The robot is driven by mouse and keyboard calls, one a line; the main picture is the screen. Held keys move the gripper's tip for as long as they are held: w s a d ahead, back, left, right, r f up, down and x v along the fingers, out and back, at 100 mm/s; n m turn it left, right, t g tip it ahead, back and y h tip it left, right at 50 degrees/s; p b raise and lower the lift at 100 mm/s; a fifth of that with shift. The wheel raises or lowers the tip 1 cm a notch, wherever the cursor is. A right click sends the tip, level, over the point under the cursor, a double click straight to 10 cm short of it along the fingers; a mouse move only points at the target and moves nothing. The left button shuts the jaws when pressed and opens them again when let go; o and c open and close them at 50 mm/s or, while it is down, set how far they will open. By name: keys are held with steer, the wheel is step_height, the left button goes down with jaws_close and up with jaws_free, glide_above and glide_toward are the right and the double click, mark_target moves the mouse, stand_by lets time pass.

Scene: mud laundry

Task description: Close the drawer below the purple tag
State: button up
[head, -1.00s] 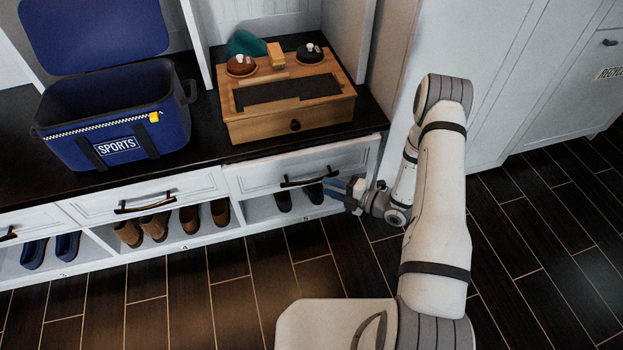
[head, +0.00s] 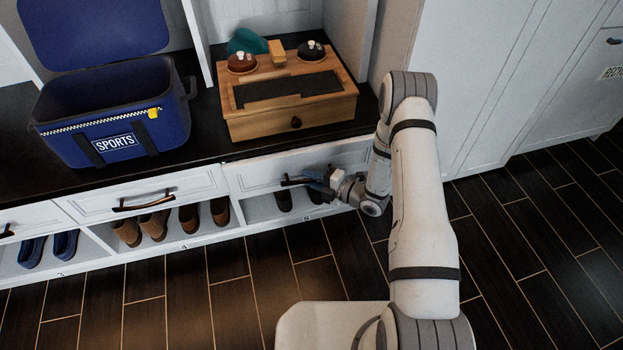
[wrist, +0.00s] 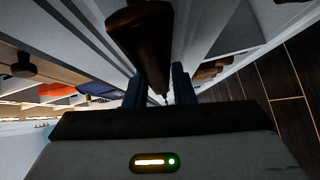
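No purple tag can be made out in either view. A white drawer (head: 253,178) with a dark bar handle (head: 293,183) sits under the dark bench top at the right end of the row. I cannot tell how far it stands out. My gripper (head: 318,180) is at the right part of this handle. In the wrist view, its two blue fingers (wrist: 158,90) are apart, with a dark brown handle (wrist: 140,35) running toward the gap between them; whether they touch it is unclear. Another white drawer (head: 85,206) with its own handle (head: 143,201) is to the left.
Open cubbies with brown shoes (head: 155,222) and blue shoes (head: 65,243) lie below the drawers. A blue sports cooler (head: 115,125) and a wooden box (head: 290,110) stand on the bench top (head: 205,150). The dark tiled floor (head: 240,290) in front is clear.

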mark_target(309, 169)
jaws_close()
steer(key=w+b, duration=0.1)
steer(key=w, duration=0.1)
steer(key=w+a, duration=0.1)
steer(key=w, duration=0.1)
steer(key=shift+b, duration=0.4)
steer(key=shift+w+r, duration=0.1)
steer(key=shift+w, duration=0.05)
steer(key=shift+o, duration=1.4)
jaws_free()
